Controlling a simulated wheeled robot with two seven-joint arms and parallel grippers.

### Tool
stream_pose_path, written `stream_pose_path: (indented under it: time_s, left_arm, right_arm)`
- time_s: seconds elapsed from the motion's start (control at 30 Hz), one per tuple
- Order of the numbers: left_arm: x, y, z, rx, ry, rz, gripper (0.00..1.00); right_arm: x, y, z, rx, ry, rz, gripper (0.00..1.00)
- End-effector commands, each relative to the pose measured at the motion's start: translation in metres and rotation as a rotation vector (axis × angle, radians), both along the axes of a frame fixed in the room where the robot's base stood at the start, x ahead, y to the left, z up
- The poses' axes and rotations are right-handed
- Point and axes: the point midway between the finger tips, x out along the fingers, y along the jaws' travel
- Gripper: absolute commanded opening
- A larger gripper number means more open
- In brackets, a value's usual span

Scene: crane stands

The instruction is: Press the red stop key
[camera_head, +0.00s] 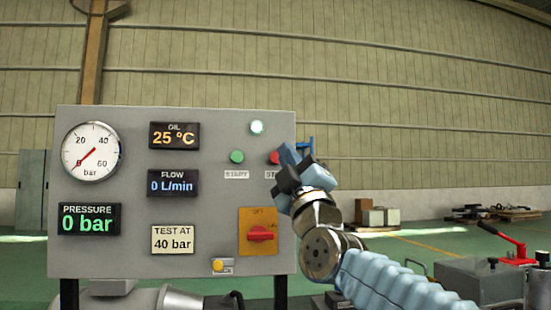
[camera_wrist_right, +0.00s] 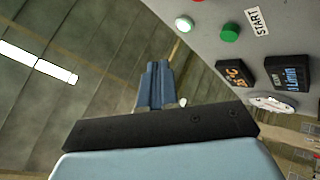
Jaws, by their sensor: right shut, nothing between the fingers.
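The red stop key (camera_head: 274,157) is on the upper right of the grey control panel (camera_head: 128,213). Its label below is partly covered by my right gripper. My right gripper (camera_head: 289,154) is shut and empty, with its blue fingers just right of the key in the head view. I cannot tell whether the fingers touch the key. My left gripper is not in view.
The green start key (camera_head: 237,157) is left of the red key, with a lit white lamp (camera_head: 256,127) above. A red rotary switch (camera_head: 259,234) on an orange plate is below. Gauge and displays read 0 bar, 25 °C, 0 L/min. Grey equipment (camera_head: 480,281) stands at right.

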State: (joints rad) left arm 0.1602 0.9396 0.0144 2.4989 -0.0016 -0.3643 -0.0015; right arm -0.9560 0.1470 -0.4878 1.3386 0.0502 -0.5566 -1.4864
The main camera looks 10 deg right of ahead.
Motion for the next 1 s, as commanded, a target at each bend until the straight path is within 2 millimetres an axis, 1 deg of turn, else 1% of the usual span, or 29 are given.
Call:
stream_pose_path:
  time_s: [0.17, 0.5, 0.6, 0.73, 1.0]
  left_arm:
    - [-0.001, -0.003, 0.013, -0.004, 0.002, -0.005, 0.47]
    - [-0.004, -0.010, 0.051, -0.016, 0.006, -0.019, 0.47]
    - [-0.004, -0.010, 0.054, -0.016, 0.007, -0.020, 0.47]
    - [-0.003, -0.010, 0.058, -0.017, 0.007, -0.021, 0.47]
    - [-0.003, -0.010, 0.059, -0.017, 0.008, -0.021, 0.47]
  right_arm:
    - [0.014, 0.000, 0.004, -0.001, 0.001, -0.005, 0.00]
    - [0.062, 0.000, 0.005, -0.003, 0.003, -0.003, 0.00]
    - [0.072, 0.000, 0.003, -0.002, 0.001, -0.002, 0.00]
    - [0.082, 0.000, 0.002, -0.001, 0.001, -0.002, 0.00]
    - [0.087, 0.000, 0.000, 0.000, 0.000, 0.000, 0.00]
